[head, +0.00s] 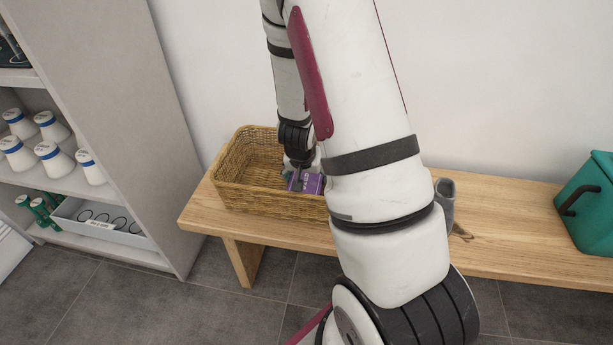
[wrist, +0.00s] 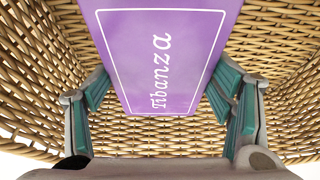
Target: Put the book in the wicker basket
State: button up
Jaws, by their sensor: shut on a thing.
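The purple book (head: 311,184), with a white border and the word "Tibanza", is held upright or nearly so within the wicker basket (head: 262,202). In the wrist view the book (wrist: 160,60) sits between the teal-padded fingers of my gripper (wrist: 163,88), which is shut on it. The woven walls of the basket (wrist: 55,90) show around it. In the head view my gripper (head: 300,178) is down inside the basket's rim, towards its right part. My arm hides the basket's right end. I cannot tell whether the book touches the basket floor.
The basket stands on a wooden bench (head: 500,240) against a white wall. A grey boot-like item (head: 446,203) and a green case (head: 588,205) are to the right. A shelf unit (head: 125,130) with several white bottles (head: 52,160) stands at the left.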

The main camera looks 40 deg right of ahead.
jog(key=shift+f, duration=0.3)
jog(key=o, duration=1.4)
jog(key=shift+c, duration=0.2)
jog(key=shift+r, duration=0.15)
jog(key=shift+r, duration=0.25)
jog(key=s+a+r+n+y+p, duration=0.3)
jog(key=a+r+p, duration=0.1)
jog(key=a+r, duration=0.75)
jog(key=s+a+r+n+y+p, duration=0.2)
jog(key=s+a+r+p, duration=0.2)
jog(key=a+r, duration=0.75)
jog(key=s+r+n, duration=0.1)
jog(key=s+r, duration=0.3)
jog(key=s, duration=0.3)
jog(key=s+r+n+g+h, duration=0.1)
jog(key=s+r+n, duration=0.1)
jog(key=s+r, duration=0.2)
jog(key=s+d+r+n+g, duration=0.1)
jog(key=s+r, duration=0.3)
jog(key=s, duration=0.7)
jog(key=shift+r+n, duration=0.4)
jog(key=shift+n, duration=0.3)
